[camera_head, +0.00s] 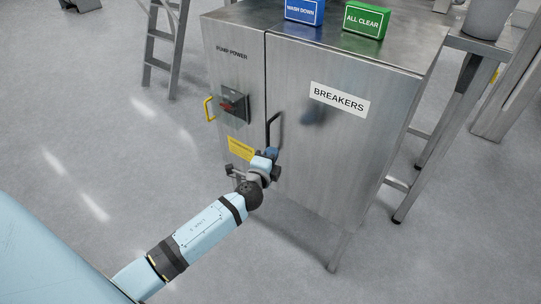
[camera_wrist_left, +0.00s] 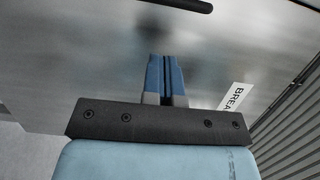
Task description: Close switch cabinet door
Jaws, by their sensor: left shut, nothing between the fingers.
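The steel switch cabinet's door (camera_head: 325,145) carries a white BREAKERS label (camera_head: 339,99), which also shows in the left wrist view (camera_wrist_left: 235,97). In the head view the door looks flush or nearly flush with the cabinet front; a small gap cannot be ruled out. Its black bar handle (camera_head: 270,130) is near the door's left edge and shows at the top of the left wrist view (camera_wrist_left: 185,4). My left gripper (camera_head: 271,153) is shut and empty, in front of the door just below the handle. Its blue fingers (camera_wrist_left: 165,75) point at the door; contact cannot be told. My right gripper is not in view.
Left of the door is a PUMP POWER panel with a rotary switch (camera_head: 234,103), a yellow handle (camera_head: 209,108) and a yellow label (camera_head: 241,149). Blue (camera_head: 304,11) and green (camera_head: 367,19) sign boxes stand on top. A steel table stands right, a ladder (camera_head: 166,45) back left. Floor in front is clear.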

